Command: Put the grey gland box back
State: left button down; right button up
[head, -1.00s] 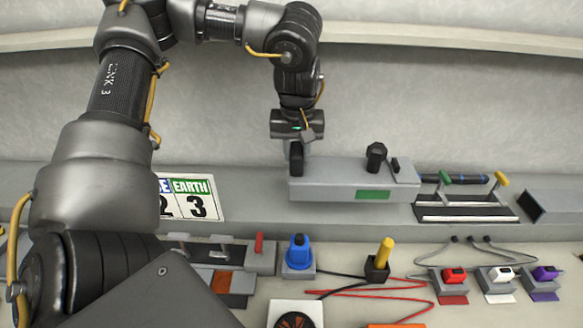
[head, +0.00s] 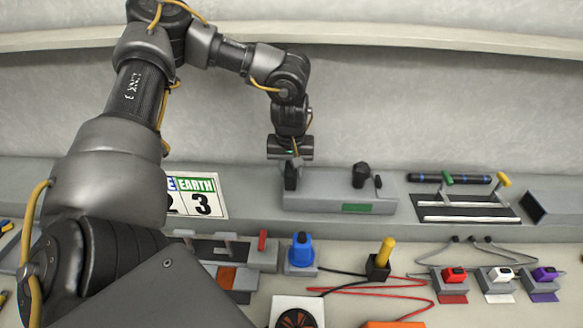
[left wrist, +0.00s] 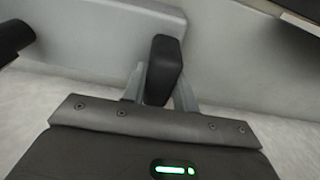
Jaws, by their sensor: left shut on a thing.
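The grey gland box (head: 325,204), a long grey block with a green label on its front, is at the grey ledge in the middle of the head view. A black handle (head: 291,176) stands at its left end, and a black knob (head: 360,175) stands towards its right end. My left gripper (head: 290,163) comes down from above and is shut on the left handle. In the left wrist view the handle (left wrist: 164,70) sits between the two grey fingers. I cannot tell whether the box's underside touches the ledge. My right gripper is not in view.
A black rail tray (head: 465,213) with green and yellow handles lies right of the box. A card reading EARTH 3 (head: 200,208) stands to the left. A blue switch (head: 300,252), a yellow lever (head: 382,255) and a red cable (head: 350,294) are in front.

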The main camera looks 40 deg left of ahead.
pick_arm(q)
jog(key=c, duration=1.1)
grip_release()
jog(key=shift+f, duration=0.1)
jog(key=r, duration=0.4)
jog(key=s+r, duration=0.1)
jog(key=r, duration=0.3)
jog(key=d+r, duration=0.1)
jog(key=r, duration=0.3)
jog(key=shift+s+d+r, duration=0.1)
jog(key=shift+s, duration=0.15)
jog(key=shift+d, duration=0.1)
